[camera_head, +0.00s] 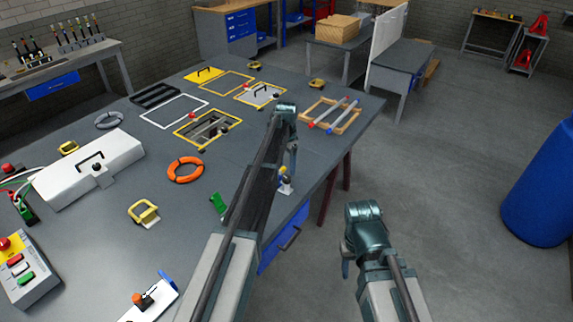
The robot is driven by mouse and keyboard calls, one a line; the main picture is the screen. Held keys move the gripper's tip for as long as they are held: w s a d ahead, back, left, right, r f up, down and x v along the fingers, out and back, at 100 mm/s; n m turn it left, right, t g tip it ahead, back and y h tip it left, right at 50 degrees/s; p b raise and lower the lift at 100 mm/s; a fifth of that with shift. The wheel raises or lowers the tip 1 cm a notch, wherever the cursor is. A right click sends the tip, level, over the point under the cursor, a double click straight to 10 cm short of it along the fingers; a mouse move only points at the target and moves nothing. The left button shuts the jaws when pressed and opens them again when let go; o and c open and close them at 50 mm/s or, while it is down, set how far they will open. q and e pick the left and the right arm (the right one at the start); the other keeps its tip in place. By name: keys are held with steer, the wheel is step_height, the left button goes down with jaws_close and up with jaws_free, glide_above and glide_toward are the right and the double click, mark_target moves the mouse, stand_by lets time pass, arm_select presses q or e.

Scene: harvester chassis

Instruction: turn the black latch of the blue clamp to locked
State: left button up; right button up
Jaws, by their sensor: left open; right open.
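A small blue piece with white and yellow parts (285,185) stands at the table's right edge; it may be the blue clamp, but it is too small to make out a black latch. My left gripper (292,165) points down just above and beside it, open, with its fingers partly merged with the arm in view. Whether it touches the piece cannot be told. My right gripper (346,264) is open and empty, off the table's right side above the floor. A white plate with a blue end and an orange and black knob (150,299) lies at the table's front.
The grey table (110,225) holds a white box with a black handle (90,170), an orange ring (185,169), a yellow-framed opening (208,129), a green piece (218,203) and a button box (27,270). A wooden frame with rods (330,114) lies at the far right corner.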

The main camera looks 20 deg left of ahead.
mark_target(287, 179)
arm_select(q)
step_height(287, 179, up, 8)
steer(key=p, duration=0.6)
steer(key=shift+p, duration=0.3)
arm_select(e)
step_height(287, 179, up, 8)
steer(key=shift+f, duration=0.15)
arm_select(q)
steer(key=shift+f, duration=0.15)
steer(key=s+d+f+n+b, duration=0.1)
steer(key=s+d, duration=0.4)
steer(key=s, duration=0.7)
steer(key=s+d+f+n+b, duration=0.1)
steer(key=s+d+f+b, duration=0.3)
steer(key=s, duration=0.8)
steer(key=s+d+f+n+y+b, duration=0.1)
steer(key=s+d+f+b, duration=0.2)
steer(key=s+d, duration=0.4)
steer(key=s, duration=0.5)
steer(key=shift+f+b, duration=0.25)
steer(key=shift+b, duration=0.1)
arm_select(e)
step_height(287, 179, down, 9)
arm_select(q)
steer(key=shift+d, duration=0.1)
